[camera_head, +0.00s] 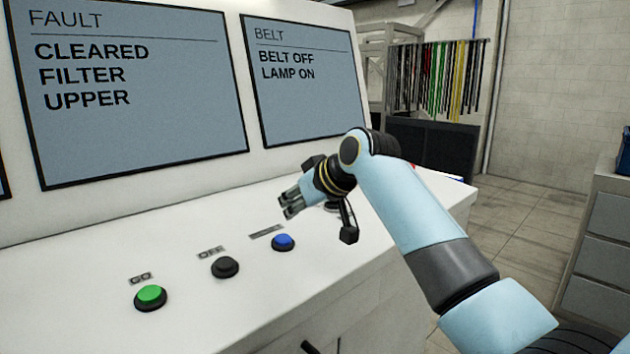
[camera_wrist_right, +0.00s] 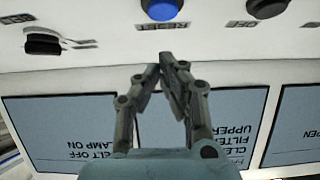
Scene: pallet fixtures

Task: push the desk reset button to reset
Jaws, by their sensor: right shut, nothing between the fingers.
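The blue reset button (camera_head: 283,242) sits in a dark ring on the sloping white desk, the rightmost of the three push buttons in the head view. In the right wrist view the blue button (camera_wrist_right: 162,8) is at the top edge, partly cut off, with an upside-down RESET label (camera_wrist_right: 163,26) below it. My right gripper (camera_head: 288,206) is shut and empty. It is above the desk, behind the button and apart from it in the head view. Its fingertips (camera_wrist_right: 168,58) point toward the button in the wrist view. My left gripper is not in view.
A green GO button (camera_head: 150,296) and a black OFF button (camera_head: 225,266) are to the left. The fault screen (camera_head: 130,90) reads CLEARED FILTER UPPER; the belt screen (camera_head: 305,80) reads BELT OFF LAMP ON. A black switch (camera_wrist_right: 42,42) shows in the wrist view.

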